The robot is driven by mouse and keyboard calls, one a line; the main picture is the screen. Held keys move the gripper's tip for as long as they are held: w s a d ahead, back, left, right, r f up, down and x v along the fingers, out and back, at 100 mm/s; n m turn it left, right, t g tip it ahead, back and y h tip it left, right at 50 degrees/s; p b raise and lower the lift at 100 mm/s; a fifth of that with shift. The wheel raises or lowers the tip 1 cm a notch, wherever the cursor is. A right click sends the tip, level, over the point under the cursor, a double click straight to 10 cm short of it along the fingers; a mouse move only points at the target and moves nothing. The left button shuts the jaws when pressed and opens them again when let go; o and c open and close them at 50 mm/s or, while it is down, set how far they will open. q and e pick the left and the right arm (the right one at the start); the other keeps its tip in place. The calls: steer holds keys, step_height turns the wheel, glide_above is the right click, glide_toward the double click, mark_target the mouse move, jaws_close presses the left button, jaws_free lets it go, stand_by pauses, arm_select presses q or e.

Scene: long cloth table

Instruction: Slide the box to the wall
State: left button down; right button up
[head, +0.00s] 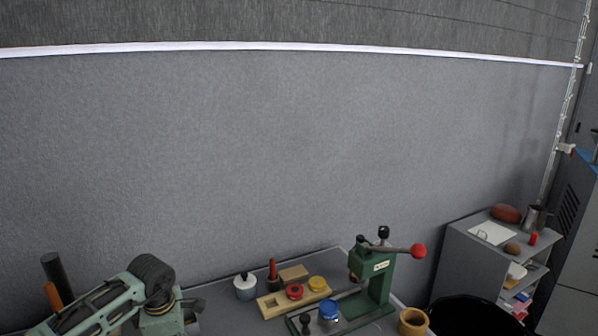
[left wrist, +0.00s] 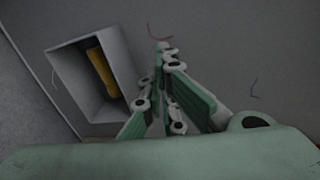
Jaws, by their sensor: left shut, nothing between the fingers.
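A grey open box (left wrist: 68,62) with a yellow-orange thing (left wrist: 101,72) inside lies left of my left gripper (left wrist: 165,50) in the left wrist view. My left gripper is shut and empty, its fingertips apart from the box in the picture. The head view shows my left arm (head: 90,305) at the bottom left; its fingers are not visible there, and I cannot make out the box. The grey wall (head: 250,150) fills most of the head view. My right gripper is in neither view.
On the table (head: 215,292) stand a green press (head: 372,285) with a red knob, a wooden board (head: 285,301) with coloured lids, a white jar (head: 245,287), a blue-lidded jar (head: 328,311) and a wooden cup (head: 412,322). A black bin (head: 470,315) and grey shelf (head: 470,250) stand right.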

arm_select(q)
steer(key=shift+f+b, duration=0.9)
steer(key=shift+f, duration=0.35)
steer(key=shift+r, duration=0.35)
steer(key=shift+w+a+f+b, duration=0.15)
steer(key=shift+w+a+b, duration=0.05)
steer(key=shift+w+b, duration=0.45)
steer(key=shift+w+a+b, duration=0.2)
steer(key=shift+w+b, duration=0.1)
steer(key=shift+w, duration=0.45)
